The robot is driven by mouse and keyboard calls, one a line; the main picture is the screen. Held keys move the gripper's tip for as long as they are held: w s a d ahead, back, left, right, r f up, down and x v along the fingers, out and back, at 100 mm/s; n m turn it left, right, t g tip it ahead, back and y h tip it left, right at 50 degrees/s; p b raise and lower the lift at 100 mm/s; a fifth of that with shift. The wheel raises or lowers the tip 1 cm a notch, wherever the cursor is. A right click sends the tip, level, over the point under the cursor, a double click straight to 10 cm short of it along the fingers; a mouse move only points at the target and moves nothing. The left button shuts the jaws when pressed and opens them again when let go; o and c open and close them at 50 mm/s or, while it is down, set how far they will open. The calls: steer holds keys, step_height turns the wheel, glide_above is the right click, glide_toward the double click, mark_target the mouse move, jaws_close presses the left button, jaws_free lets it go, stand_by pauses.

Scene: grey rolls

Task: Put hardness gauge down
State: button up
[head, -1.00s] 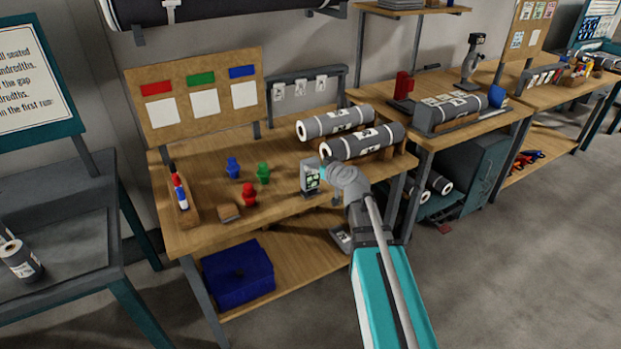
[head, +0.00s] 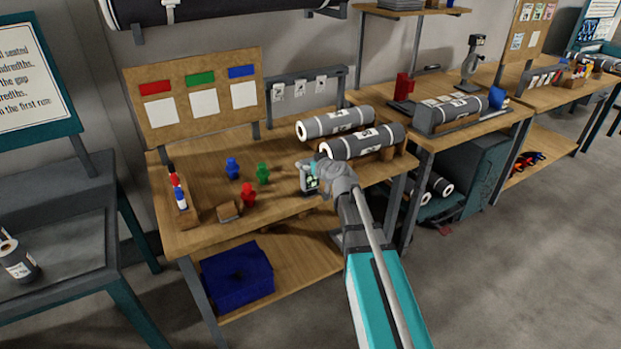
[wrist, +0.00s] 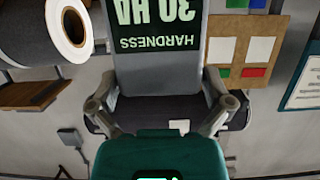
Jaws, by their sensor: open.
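The hardness gauge (head: 308,178) is a small grey block with a dark green display. It is upright at the front of the wooden bench, left of the grey rolls; whether its base touches the top is hard to tell. In the wrist view the gauge (wrist: 158,75) appears upside down, its display reading "HARDNESS 30 HA". My gripper (head: 322,174) is at the gauge, on its right side in the head view. In the wrist view the fingers of my gripper (wrist: 160,103) are open, one on each side of the gauge's body. Contact cannot be told.
Blue (head: 232,168), green (head: 263,173) and red (head: 249,195) pieces stand left of the gauge, near a small wooden block (head: 229,211). A grey roll (head: 362,142) lies in a cradle close behind my gripper. A blue bin (head: 237,275) sits on the lower shelf.

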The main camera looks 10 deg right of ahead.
steer(key=c, duration=1)
steer(key=shift+r, duration=0.1)
step_height(320, 180, up, 2)
steer(key=p, duration=0.2)
steer(key=shift+r+p, duration=0.25)
steer(key=shift+p, duration=0.1)
steer(key=shift+s+d+r+p, duration=0.75)
steer(key=shift+s+r+p, duration=1)
steer(key=shift+s, duration=0.45)
steer(key=shift+s+d+r+p, duration=0.75)
steer(key=shift+s+r+p, duration=0.95)
steer(key=shift+s, duration=0.55)
steer(key=shift+s+d+r+p, duration=0.75)
steer(key=shift+s+r+p, duration=1)
steer(key=shift+s, duration=0.45)
